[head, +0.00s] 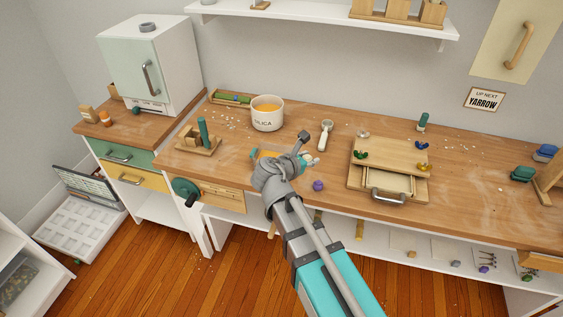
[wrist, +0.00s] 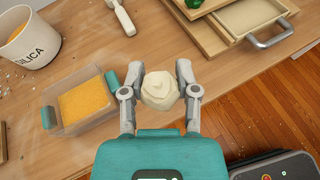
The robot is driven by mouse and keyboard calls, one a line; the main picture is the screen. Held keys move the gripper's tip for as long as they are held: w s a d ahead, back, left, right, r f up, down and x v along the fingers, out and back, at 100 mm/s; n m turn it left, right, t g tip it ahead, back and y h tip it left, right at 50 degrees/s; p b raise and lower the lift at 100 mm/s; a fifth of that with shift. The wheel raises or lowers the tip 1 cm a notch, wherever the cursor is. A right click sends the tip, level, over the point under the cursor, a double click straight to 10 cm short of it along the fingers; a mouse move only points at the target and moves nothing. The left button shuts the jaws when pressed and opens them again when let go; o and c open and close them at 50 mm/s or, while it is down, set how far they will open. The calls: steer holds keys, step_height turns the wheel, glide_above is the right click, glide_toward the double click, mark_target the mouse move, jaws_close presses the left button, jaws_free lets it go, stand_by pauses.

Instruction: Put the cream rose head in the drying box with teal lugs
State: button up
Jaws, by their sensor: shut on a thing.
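The cream rose head (wrist: 160,91) is between the fingers of my gripper (wrist: 158,92), which is shut on it, in the wrist view. In the head view my gripper (head: 307,153) is over the front part of the bench, and the rose shows only as a small pale patch. The drying box (wrist: 82,124) is a clear box with teal lugs and orange grains inside. It is left of my gripper in the wrist view. In the head view the box's orange fill (head: 268,154) is mostly hidden behind my arm.
A white silica pot (head: 267,117) with orange grains stands behind the box. A white scoop (head: 325,135) lies to its right. A wooden press with a grey handle (head: 389,196) lies further right. A small purple piece (head: 318,185) is near the bench's front edge.

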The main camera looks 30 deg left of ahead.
steer(key=s+a+r+p, duration=0.3)
steer(key=a+r+p, duration=0.1)
steer(key=a+r, duration=0.1)
steer(key=shift+s+a+r+n+y+p, duration=0.3)
steer(key=shift+s+a+y+p, duration=0.1)
steer(key=shift+a, duration=0.1)
steer(key=w+a+f+b, duration=0.9)
steer(key=shift+w, duration=0.4)
steer(key=shift+f, duration=0.15)
stand_by(0.3)
